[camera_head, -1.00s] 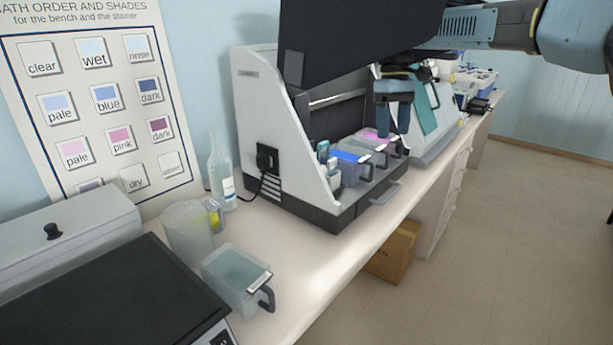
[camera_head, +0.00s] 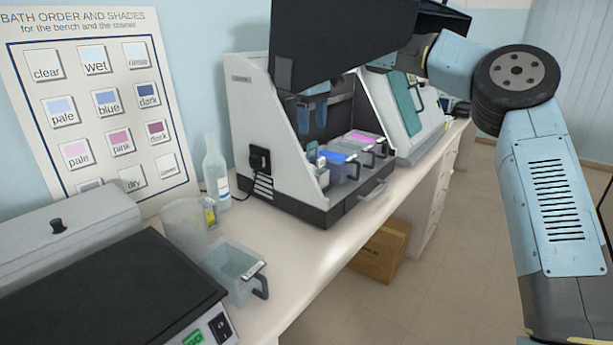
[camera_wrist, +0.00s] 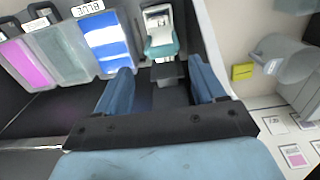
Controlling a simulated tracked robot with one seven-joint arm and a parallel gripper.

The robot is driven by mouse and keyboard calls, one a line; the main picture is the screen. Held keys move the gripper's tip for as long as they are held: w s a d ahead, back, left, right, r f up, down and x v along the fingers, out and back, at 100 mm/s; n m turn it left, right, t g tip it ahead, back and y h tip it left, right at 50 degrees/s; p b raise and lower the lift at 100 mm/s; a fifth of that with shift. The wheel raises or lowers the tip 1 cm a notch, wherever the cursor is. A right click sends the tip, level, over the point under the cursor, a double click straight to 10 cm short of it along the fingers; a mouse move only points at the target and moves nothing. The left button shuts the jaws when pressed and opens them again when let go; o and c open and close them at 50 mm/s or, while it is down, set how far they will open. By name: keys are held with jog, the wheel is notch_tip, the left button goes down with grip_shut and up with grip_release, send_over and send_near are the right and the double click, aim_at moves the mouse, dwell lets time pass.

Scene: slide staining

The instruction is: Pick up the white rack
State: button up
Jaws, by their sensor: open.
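The white rack (camera_wrist: 157,13) shows at the top middle of the wrist view, with a white frame and teal lower part. In the head view it appears as a small pale and teal shape (camera_head: 312,153) at the near end of the stainer's row of baths. My gripper (camera_wrist: 160,70) is open, with the rack ahead of and between its two blue fingers in the wrist view. In the head view my gripper (camera_head: 313,117) is inside the stainer, above the rack. The fingers appear apart from it, with nothing held.
A blue bath (camera_wrist: 104,42), a clear bath (camera_wrist: 60,55) and a pink bath (camera_wrist: 25,65) stand beside the rack. The stainer's white side wall (camera_head: 262,135) is close by. A glass bottle (camera_head: 216,172), beaker (camera_head: 187,225) and clear container (camera_head: 232,270) stand on the bench.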

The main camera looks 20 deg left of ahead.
aim_at(313, 142)
notch_tip(313, 142, down, 5)
jog(key=shift+f, duration=0.1)
jog(key=shift+d, duration=0.1)
jog(key=c, duration=1.1)
jog(key=shift+c, duration=0.2)
